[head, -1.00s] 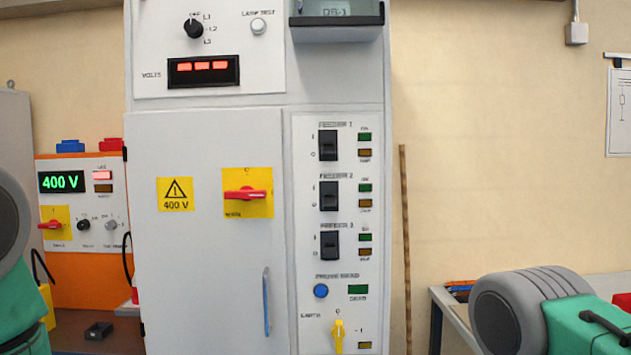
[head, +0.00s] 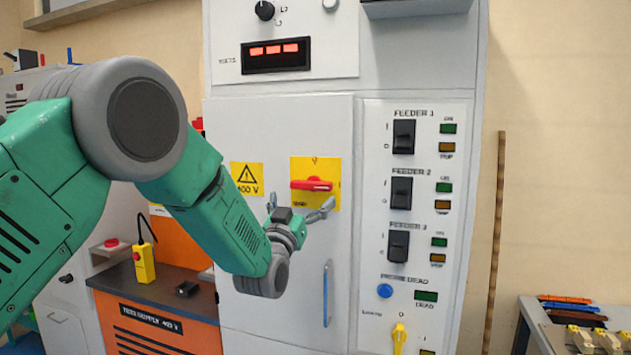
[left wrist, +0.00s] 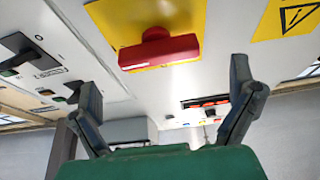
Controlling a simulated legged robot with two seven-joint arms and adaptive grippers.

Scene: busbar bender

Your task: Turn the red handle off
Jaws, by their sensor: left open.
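The red handle (head: 312,185) sits on a yellow plate (head: 328,168) on the grey cabinet door and lies horizontal. It also shows close up in the left wrist view (left wrist: 160,52), just beyond the fingers. My left gripper (head: 302,207) is open in front of the door, slightly below the handle, with its fingers spread. In the left wrist view the left gripper (left wrist: 168,100) has nothing between its fingers, and the handle appears apart from them. My right gripper is not in view.
The door's blue pull handle (head: 327,305) is below right. Black feeder switches (head: 403,137) and a yellow earth handle (head: 399,338) line the right panel. An orange test bench (head: 150,325) with a yellow pendant (head: 144,262) stands left. A table with parts (head: 585,335) is right.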

